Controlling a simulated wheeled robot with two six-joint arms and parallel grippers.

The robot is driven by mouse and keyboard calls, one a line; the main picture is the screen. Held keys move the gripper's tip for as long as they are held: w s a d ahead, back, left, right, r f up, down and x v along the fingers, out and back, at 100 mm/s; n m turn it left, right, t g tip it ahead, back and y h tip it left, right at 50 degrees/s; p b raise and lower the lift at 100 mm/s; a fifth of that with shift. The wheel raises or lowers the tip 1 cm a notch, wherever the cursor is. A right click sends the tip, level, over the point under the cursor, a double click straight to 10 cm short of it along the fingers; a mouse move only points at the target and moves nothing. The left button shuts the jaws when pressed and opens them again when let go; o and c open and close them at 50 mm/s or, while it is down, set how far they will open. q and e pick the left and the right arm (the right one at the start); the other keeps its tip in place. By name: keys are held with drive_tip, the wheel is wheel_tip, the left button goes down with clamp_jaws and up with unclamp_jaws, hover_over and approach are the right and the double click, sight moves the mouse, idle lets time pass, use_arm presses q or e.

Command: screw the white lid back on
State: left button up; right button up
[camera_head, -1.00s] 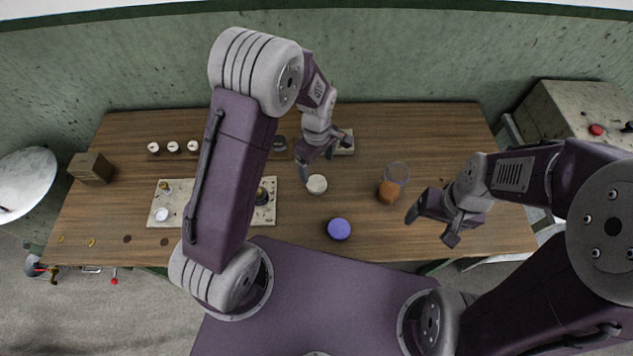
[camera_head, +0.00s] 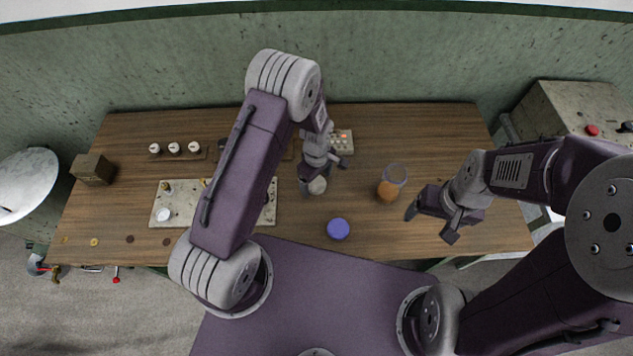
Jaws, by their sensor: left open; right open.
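The white lid (camera_head: 317,186) is a pale disc in the middle of the table, partly covered by my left gripper. My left gripper (camera_head: 323,178) is open, with its fingers around or just above the lid; I cannot tell whether they touch it. A clear jar with orange-brown contents (camera_head: 389,188) stands to the right of the lid, with its top looking open. My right gripper (camera_head: 431,226) is open and empty, to the right of and nearer than the jar.
A round blue-purple lid (camera_head: 338,229) lies near the front edge. A pale keypad-like box (camera_head: 342,144) is behind my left gripper. A pale board with fittings (camera_head: 181,216) lies left, partly behind my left arm. A wooden box (camera_head: 92,168) stands far left. The back right is clear.

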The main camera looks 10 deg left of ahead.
sight(317, 183)
use_arm(q)
drive_tip(key=shift+f, duration=0.15)
drive_tip(key=c, duration=1.4)
drive_tip(key=shift+r, duration=0.55)
wheel_tip(317, 183, up, 3)
drive_tip(key=shift+f+b, duration=0.1)
drive_tip(key=shift+b, duration=0.35)
drive_tip(key=w+d+r, duration=0.2)
drive_tip(key=d, duration=0.1)
drive_tip(key=w+d+r+b, duration=0.1)
drive_tip(key=w+d+r, duration=0.1)
drive_tip(key=d, duration=0.1)
drive_tip(key=w+d+r, duration=0.2)
drive_tip(key=d+r, duration=0.1)
drive_tip(key=d, duration=0.1)
drive_tip(key=shift+r+b, duration=0.1)
drive_tip(key=shift+b, duration=0.25)
